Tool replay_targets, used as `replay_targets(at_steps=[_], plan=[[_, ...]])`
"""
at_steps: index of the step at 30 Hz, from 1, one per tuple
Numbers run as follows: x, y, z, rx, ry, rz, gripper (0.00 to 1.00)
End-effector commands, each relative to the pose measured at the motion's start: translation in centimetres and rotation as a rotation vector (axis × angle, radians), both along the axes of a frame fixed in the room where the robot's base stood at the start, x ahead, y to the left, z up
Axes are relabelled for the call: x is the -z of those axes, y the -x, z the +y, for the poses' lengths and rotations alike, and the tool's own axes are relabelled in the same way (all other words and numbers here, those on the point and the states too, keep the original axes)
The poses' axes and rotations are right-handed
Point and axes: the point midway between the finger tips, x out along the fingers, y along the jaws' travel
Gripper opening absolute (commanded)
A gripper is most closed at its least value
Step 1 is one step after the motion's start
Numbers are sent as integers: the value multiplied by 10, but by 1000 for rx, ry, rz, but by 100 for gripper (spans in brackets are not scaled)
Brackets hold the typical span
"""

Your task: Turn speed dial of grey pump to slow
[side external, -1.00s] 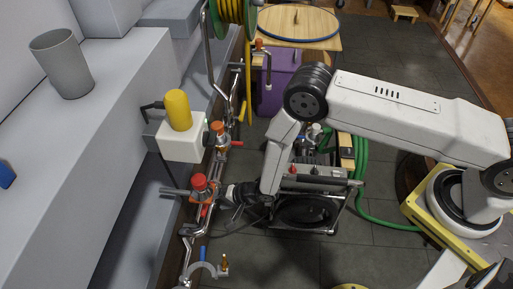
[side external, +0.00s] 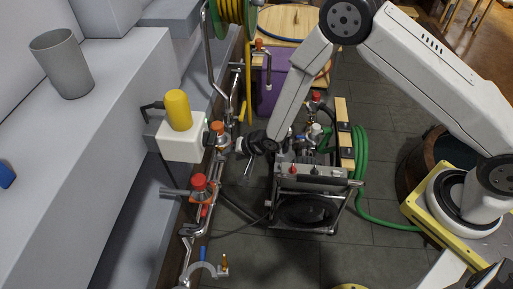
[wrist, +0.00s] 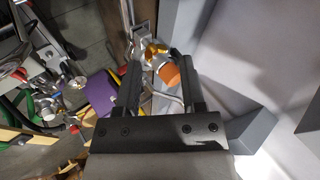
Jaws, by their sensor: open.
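My gripper (side external: 241,146) is open and empty beside the wall piping. It points left toward an orange-capped valve (side external: 218,127). In the wrist view, my gripper's two dark fingers (wrist: 157,62) stand apart, with an orange cap (wrist: 170,75) showing between them, beyond the fingers. A grey metal-framed unit (side external: 313,180) with a dark round front stands on the floor below my arm. It has a small red knob (side external: 292,170) and a black knob on top. I cannot tell whether this unit is the grey pump, and no speed dial marking is readable.
A second red-capped valve (side external: 199,181) sits lower on the piping. A white box with a yellow cylinder (side external: 178,110) is fixed left of the pipes.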

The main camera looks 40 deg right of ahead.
Motion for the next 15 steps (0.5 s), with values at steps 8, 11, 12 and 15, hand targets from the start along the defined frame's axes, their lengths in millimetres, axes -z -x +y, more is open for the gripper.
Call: replay_targets(at_steps=[8,11,12,15], plan=[[-59,11,-46,-72,177,29,51],[-78,20,-63,-105,236,48,51],[-85,24,-69,-118,258,55,51],[-103,36,-84,-152,311,77,51]])
